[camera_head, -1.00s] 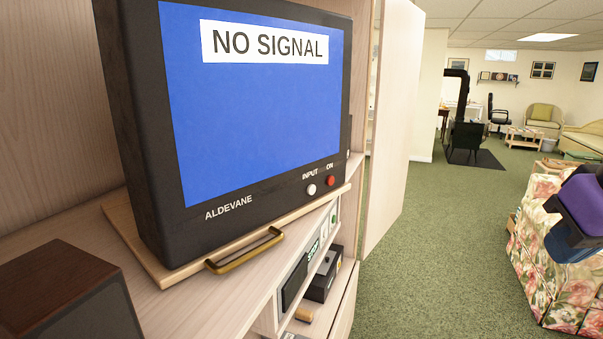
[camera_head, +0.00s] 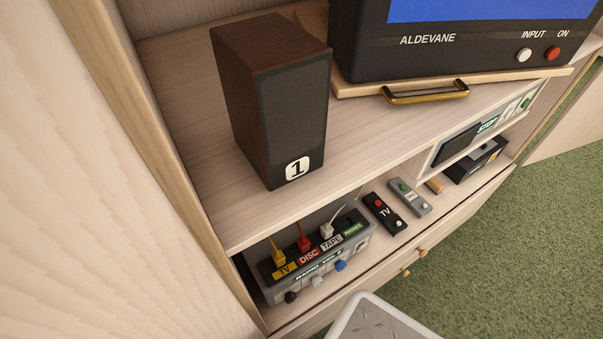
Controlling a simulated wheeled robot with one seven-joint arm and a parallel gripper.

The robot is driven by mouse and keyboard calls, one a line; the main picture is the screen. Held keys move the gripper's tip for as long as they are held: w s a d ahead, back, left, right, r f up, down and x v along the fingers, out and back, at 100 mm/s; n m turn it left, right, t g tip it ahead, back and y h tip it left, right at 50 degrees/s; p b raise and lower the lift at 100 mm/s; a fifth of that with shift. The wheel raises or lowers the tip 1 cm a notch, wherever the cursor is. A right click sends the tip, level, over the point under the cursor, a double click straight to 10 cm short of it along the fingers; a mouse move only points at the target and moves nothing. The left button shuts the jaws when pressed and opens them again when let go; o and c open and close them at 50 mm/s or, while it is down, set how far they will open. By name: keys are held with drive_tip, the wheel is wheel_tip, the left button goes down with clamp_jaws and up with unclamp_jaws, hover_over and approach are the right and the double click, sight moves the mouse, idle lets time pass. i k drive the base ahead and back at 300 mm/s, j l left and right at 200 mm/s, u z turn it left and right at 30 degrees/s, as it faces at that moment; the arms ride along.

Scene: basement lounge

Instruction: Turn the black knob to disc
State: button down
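A black knob (camera_head: 290,297) is at the left end of the front of a grey audio box (camera_head: 330,276) on the lower shelf. A whitish knob (camera_head: 317,281) and a blue knob (camera_head: 340,266) sit to its right. The box's black top carries coloured labels: yellow TV (camera_head: 285,270), red DISC (camera_head: 308,257), white TAPE (camera_head: 331,243) and green PHONES. Yellow, red and white plugs with cables stand behind the first three labels. The knob's pointer and any marks around it are too small to read. My gripper is not in view.
A wooden speaker (camera_head: 292,120) marked 1 stands on the upper shelf (camera_head: 385,130), which overhangs the box. Black and grey remotes (camera_head: 384,213) lie right of the box. A cabinet side panel (camera_head: 190,190) stands close on the left. Green carpet (camera_head: 480,250) is clear at right.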

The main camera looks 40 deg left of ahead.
sight(291, 296)
drive_tip(key=u, duration=0.45)
drive_tip(key=k+l+u, duration=0.1)
drive_tip(key=u, duration=0.75)
drive_tip(key=k+u, duration=0.1)
drive_tip(key=u, duration=0.35)
